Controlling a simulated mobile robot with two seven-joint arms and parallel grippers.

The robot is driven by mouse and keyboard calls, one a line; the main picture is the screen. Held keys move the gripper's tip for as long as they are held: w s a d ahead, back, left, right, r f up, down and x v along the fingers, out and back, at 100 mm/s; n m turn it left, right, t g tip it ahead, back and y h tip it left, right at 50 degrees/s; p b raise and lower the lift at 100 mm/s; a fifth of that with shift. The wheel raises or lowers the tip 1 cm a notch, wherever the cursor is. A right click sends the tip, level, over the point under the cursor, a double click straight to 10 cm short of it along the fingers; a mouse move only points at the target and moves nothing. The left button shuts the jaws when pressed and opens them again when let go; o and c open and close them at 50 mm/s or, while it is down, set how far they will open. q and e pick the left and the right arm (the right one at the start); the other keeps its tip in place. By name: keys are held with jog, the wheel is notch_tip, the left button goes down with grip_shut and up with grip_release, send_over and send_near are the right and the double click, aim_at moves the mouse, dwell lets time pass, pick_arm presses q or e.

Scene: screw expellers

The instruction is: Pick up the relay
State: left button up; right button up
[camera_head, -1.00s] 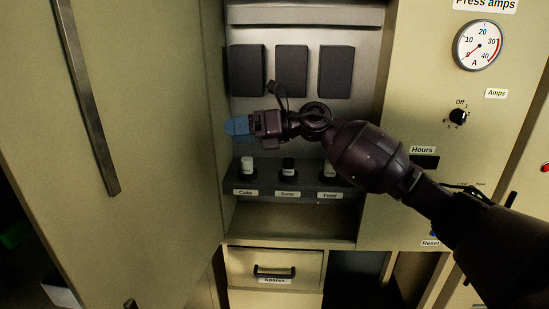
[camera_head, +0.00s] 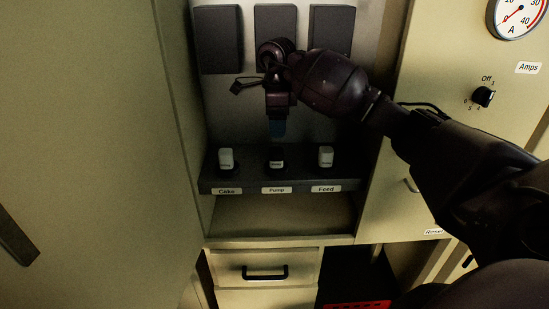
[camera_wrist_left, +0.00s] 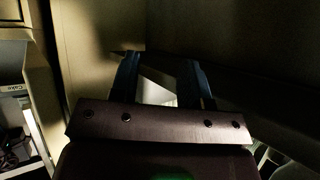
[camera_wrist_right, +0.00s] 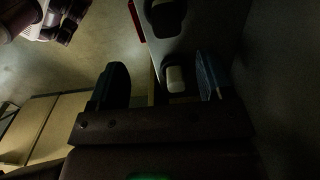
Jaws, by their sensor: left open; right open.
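Three small relays stand upright in a dark ledge inside the cabinet: a white one above the Cake label (camera_head: 226,158), a dark one with a pale label at Pump (camera_head: 277,162), and a white one at Feed (camera_head: 325,157). My right gripper (camera_head: 277,130) points down, open and empty, just above the Pump relay. In the right wrist view, a pale block (camera_wrist_right: 175,79) shows between its spread fingers, apart from both; I cannot tell which relay it is. My left gripper (camera_wrist_left: 160,82) shows only in the left wrist view, open and empty.
Dark square boxes (camera_head: 219,40) line the cabinet's back wall above the ledge (camera_head: 350,186). A large open door (camera_head: 90,120) stands at the left. A drawer (camera_head: 265,270) with a black handle is below. A panel with a knob (camera_head: 484,97) is at the right.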

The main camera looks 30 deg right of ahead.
aim_at(276, 150)
jog(key=f, duration=0.5)
jog(key=shift+w+f+p, duration=0.25)
jog(key=shift+f+p, duration=0.15)
jog(key=shift+w+d+f+p, duration=0.1)
jog(key=shift+f+p, duration=0.3)
jog(key=shift+f, duration=0.9)
jog(key=shift+w+d+f+p, duration=0.1)
jog(key=shift+f+p, duration=0.3)
jog(key=shift+f, duration=0.9)
jog(key=c, duration=1)
